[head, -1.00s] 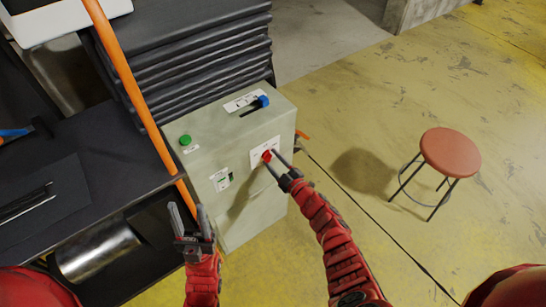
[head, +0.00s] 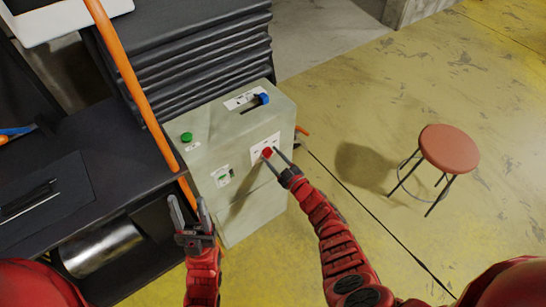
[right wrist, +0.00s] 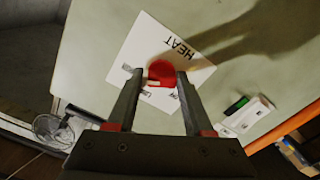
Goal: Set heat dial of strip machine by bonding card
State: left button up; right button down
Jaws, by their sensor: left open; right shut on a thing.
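The strip machine (head: 245,200) is a pale green cabinet with a red heat dial (head: 267,152) on a white plate on its front. In the right wrist view the red dial (right wrist: 162,72) sits on a plate marked HEAT (right wrist: 180,47), which appears turned over. My right gripper (head: 273,155) is shut on the dial, one finger on each side; the fingers hide part of the plate's small print. A pale mark shows at the dial's lower edge. My left gripper (head: 188,212) is open and empty, in front of the machine's left side. I cannot make out a bonding card.
The machine also has a green button (head: 186,137), a blue slider knob (head: 263,99) and a small switch plate (head: 223,176). A dark workbench (head: 105,165) stands left. A red stool (head: 448,149) stands right on open yellow floor.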

jog(key=shift+c, duration=1.5)
grip_release()
jog(key=shift+s+d, duration=0.1)
jog(key=b+v, duration=0.1)
jog(key=v, duration=1.6)
